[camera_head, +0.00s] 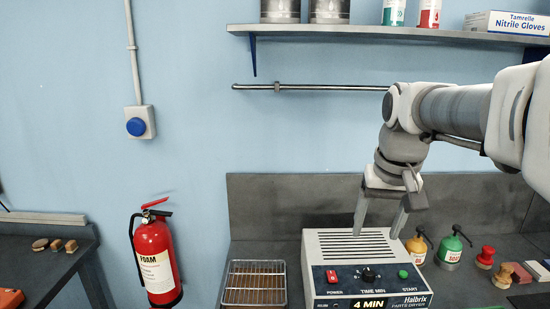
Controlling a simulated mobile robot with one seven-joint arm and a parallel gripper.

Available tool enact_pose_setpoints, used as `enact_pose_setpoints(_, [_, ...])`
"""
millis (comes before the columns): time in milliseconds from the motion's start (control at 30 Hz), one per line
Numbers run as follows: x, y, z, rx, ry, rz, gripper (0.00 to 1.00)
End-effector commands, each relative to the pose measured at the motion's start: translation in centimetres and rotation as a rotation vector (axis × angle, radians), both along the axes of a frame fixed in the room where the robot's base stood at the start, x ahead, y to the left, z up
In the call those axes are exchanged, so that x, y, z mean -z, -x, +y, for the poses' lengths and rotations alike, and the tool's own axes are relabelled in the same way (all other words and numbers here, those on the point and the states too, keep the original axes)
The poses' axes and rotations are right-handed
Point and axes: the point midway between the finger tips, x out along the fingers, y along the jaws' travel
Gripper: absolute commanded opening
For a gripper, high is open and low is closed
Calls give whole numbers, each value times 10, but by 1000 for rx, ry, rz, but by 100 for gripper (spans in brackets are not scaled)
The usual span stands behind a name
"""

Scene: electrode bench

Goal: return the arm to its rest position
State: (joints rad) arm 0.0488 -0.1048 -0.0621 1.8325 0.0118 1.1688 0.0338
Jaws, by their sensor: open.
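My arm reaches in from the right edge and bends down at the wrist. My gripper (380,222) points down with its two fingers apart and nothing between them. I cannot tell whether the fingertips touch the cleaner. The cleaner has a red power switch, a dial, a green start button and a display reading 4 MIN.
A wire rack (254,284) lies left of the cleaner. A rail (310,87) and a loaded shelf (400,33) are above. A fire extinguisher (156,255) stands left of the bench.

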Motion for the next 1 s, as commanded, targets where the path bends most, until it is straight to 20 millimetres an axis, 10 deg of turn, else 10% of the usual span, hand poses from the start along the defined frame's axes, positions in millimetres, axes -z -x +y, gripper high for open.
enact_pose_setpoints(600, [41,137,37,-116,32,-201,70])
enact_pose_setpoints(1000, [63,164,42,-143,45,-246,70])
